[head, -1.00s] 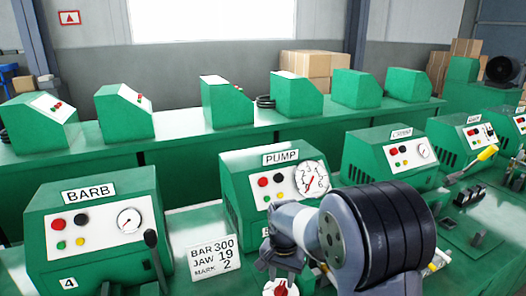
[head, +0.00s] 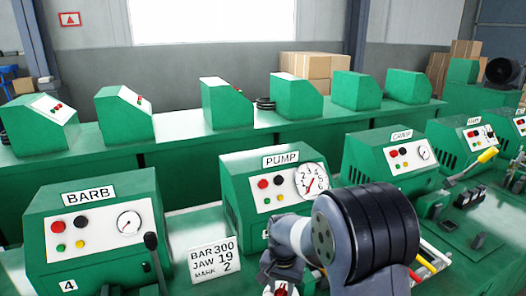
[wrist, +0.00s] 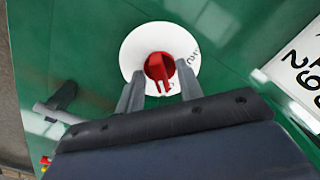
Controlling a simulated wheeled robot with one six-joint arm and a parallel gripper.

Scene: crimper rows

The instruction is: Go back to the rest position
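My gripper (wrist: 160,72) is open in the wrist view, with its two fingers apart. A red knob (wrist: 159,66) on a round white dial plate (wrist: 160,32) shows between and just beyond the fingertips, and I see no finger closed on it. In the head view my gripper (head: 281,268) hangs in front of the PUMP machine (head: 240,200), and the red knob (head: 281,290) is partly hidden below it at the bottom edge. The pump's gauge (head: 311,181) is visible above the arm.
The BARB machine (head: 95,225) stands to the left with a black lever (head: 156,255). A card (head: 214,258) reading BAR 300, JAW 19, MARK 2 stands between it and the pump. The CRIMP machine (head: 390,160) and coloured handles (head: 428,262) are to the right. Another green bench stands behind.

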